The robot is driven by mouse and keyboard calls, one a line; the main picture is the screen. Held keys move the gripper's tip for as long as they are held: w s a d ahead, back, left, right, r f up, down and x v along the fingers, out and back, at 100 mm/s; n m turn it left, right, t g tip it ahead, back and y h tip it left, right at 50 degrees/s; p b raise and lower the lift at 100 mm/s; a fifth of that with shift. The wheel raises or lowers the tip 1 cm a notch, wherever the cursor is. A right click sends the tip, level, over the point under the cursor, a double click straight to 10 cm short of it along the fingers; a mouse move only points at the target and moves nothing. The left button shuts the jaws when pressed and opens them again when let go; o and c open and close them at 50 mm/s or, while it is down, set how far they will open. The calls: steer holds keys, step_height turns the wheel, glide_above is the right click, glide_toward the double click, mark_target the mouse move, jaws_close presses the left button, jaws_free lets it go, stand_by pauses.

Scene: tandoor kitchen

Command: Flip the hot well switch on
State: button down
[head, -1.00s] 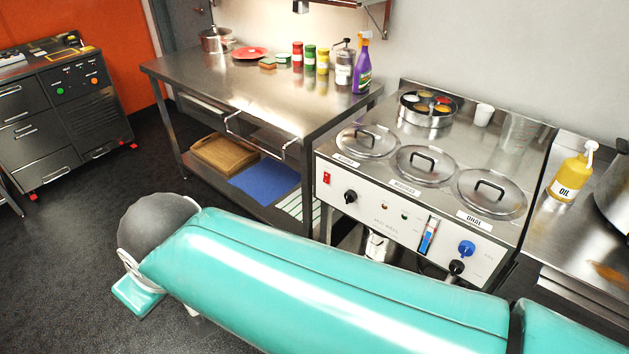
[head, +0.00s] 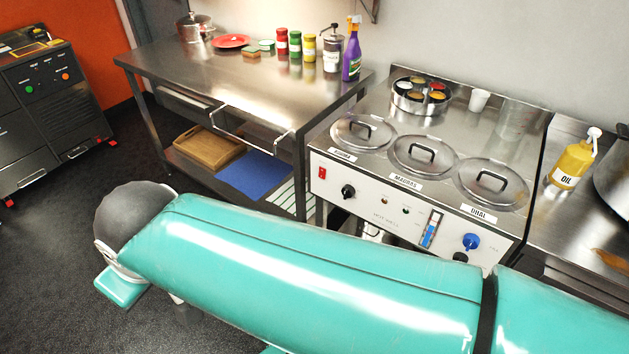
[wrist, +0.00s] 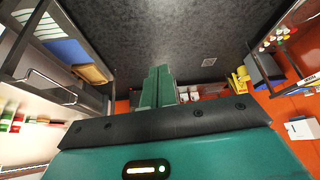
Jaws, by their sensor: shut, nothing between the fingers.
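The hot well unit (head: 365,208) is a steel counter with a white front panel, at the right centre of the head view. A small red switch (head: 322,173) sits at the panel's upper left, above a black knob (head: 348,191). Whether it is on or off is too small to tell. My gripper (wrist: 160,86) shows in the wrist view with its green fingers together and empty, pointing over the dark floor. The switch does not show in the wrist view. In the head view my teal arm crosses in front of the unit and hides part of its lower front.
Three lidded wells and a round spice tin (head: 421,107) are on top of the unit. A blue knob (head: 471,241) is at the panel's right. A steel table (head: 215,80) with bottles stands to the left. An oil bottle (head: 573,165) is at right. Open floor lies at left.

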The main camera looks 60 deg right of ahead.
mark_target(321, 177)
steer(key=w+d+f+n+g+h, duration=0.1)
steer(key=d+f+n+g+h, duration=0.1)
steer(key=d+f+n+h, duration=0.3)
steer(key=d+f+n+g+h, duration=0.3)
steer(key=d+f, duration=1.1)
steer(key=d, duration=1)
steer(key=w+d+f+n+g+h, duration=0.1)
steer(key=d+f+n+g+h, duration=0.2)
steer(key=d+f+n+h, duration=0.5)
steer(key=d+f, duration=0.1)
steer(key=d, duration=0.5)
steer(key=shift+w+d+f, duration=0.25)
steer(key=shift+w+f, duration=0.05)
steer(key=shift+f, duration=0.05)
steer(key=x, duration=1.4)
steer(key=shift+r, duration=0.25)
steer(key=shift+d+f+h, duration=0.1)
steer(key=shift+h, duration=0.2)
